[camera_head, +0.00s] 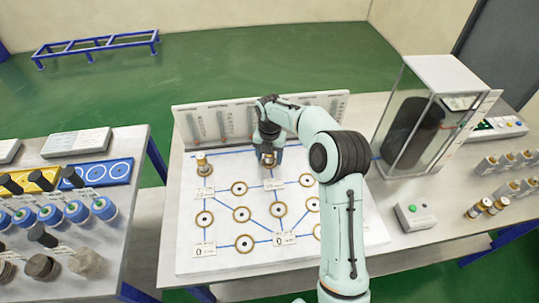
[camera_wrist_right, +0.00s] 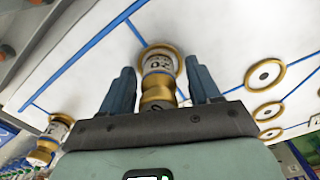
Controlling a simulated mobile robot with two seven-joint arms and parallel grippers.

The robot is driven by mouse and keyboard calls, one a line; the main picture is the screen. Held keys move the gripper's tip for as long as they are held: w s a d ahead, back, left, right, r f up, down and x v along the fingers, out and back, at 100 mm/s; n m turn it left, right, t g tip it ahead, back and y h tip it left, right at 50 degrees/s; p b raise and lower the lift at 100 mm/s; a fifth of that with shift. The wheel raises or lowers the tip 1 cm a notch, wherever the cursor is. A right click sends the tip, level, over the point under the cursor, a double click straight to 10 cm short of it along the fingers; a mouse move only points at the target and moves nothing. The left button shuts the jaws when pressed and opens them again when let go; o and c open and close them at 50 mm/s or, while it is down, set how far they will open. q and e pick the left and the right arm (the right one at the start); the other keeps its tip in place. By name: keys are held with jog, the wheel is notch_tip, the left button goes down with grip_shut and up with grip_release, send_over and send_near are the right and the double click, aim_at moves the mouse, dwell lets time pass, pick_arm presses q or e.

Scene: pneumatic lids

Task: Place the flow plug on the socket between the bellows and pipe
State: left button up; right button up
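A brass-and-white flow plug (camera_wrist_right: 160,75) stands inside a gold socket ring (camera_wrist_right: 146,52) in the right wrist view. In the head view it is mostly hidden by my right gripper (camera_head: 268,158), which points down at the upper middle of the white board (camera_head: 190,240). In the right wrist view the fingers of this gripper (camera_wrist_right: 160,78) are spread on either side of the plug, with gaps beside it. A second brass plug (camera_head: 203,165) stands upright at the board's upper left, also seen in the wrist view (camera_wrist_right: 50,140). My left gripper is not in view.
Several gold-ringed sockets (camera_head: 241,213) linked by blue lines cover the board. A black bellows (camera_head: 412,132) is in a clear case at right. A green-button box (camera_head: 415,216) and several brass plugs (camera_head: 480,208) are near it. A left table (camera_head: 140,190) holds several knobbed parts.

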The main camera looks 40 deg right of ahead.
notch_tip(320, 180, up, 11)
jog(key=shift+w+r+p, duration=0.1)
jog(key=shift+p, duration=0.6)
jog(key=shift+r, duration=0.6)
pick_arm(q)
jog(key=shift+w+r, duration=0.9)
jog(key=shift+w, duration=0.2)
pick_arm(e)
jog(key=shift+s, duration=0.2)
